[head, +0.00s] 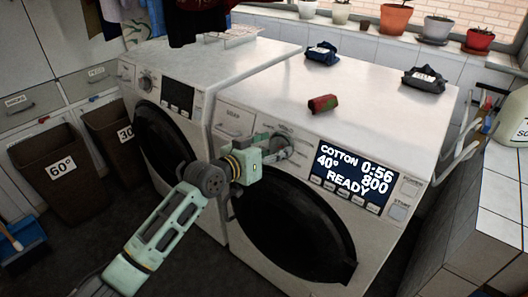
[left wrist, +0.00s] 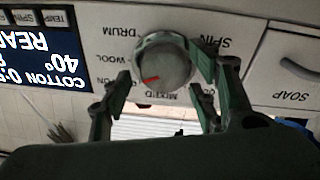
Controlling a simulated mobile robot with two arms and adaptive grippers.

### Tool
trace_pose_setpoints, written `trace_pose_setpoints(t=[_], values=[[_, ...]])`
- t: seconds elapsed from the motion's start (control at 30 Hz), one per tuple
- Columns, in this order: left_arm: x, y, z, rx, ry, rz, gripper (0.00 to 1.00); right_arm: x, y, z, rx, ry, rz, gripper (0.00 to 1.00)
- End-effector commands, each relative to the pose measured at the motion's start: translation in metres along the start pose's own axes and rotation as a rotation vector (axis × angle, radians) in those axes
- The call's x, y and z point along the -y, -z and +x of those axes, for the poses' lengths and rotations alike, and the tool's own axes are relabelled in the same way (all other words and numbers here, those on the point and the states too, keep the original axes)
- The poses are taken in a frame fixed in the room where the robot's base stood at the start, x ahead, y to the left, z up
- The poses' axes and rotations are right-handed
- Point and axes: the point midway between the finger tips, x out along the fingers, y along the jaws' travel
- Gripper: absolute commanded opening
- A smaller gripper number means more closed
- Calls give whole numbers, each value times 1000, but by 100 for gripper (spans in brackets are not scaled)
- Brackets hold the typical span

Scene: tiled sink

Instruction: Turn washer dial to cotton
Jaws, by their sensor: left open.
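The right-hand washing machine (head: 385,110) carries a round grey dial (head: 300,146) beside a lit display (head: 355,178) reading COTTON, 40°, 0:56, 800, READY. In the left wrist view, upside down, the dial (left wrist: 163,62) has a red mark pointing to the picture's lower left. Labels such as SPIN, DRUM, WOOL and MIX'D ring it; the one by the mark is partly hidden. My left gripper (head: 277,148) is open, its fingers (left wrist: 163,72) on either side of the dial. The right finger looks very close to the rim; contact is unclear. My right gripper is out of view.
A second washer (head: 205,65) stands to the left, with brown bins (head: 60,170) beyond it. A red object (head: 322,103) and dark bundles (head: 425,78) lie on the right washer's top. A tiled counter (head: 500,195) is at the right.

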Motion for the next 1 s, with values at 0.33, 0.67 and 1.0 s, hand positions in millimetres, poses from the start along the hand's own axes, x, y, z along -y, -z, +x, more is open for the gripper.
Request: trace_pose_setpoints(t=[0.33, 0.67, 1.0], values=[[0, 0, -57, -1, 1, 3, 55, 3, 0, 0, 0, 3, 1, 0], [-1, 1, -108, -2, -2, 2, 55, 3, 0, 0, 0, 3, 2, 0], [-2, 2, -116, -3, -2, 1, 55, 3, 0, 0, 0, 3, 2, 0]])
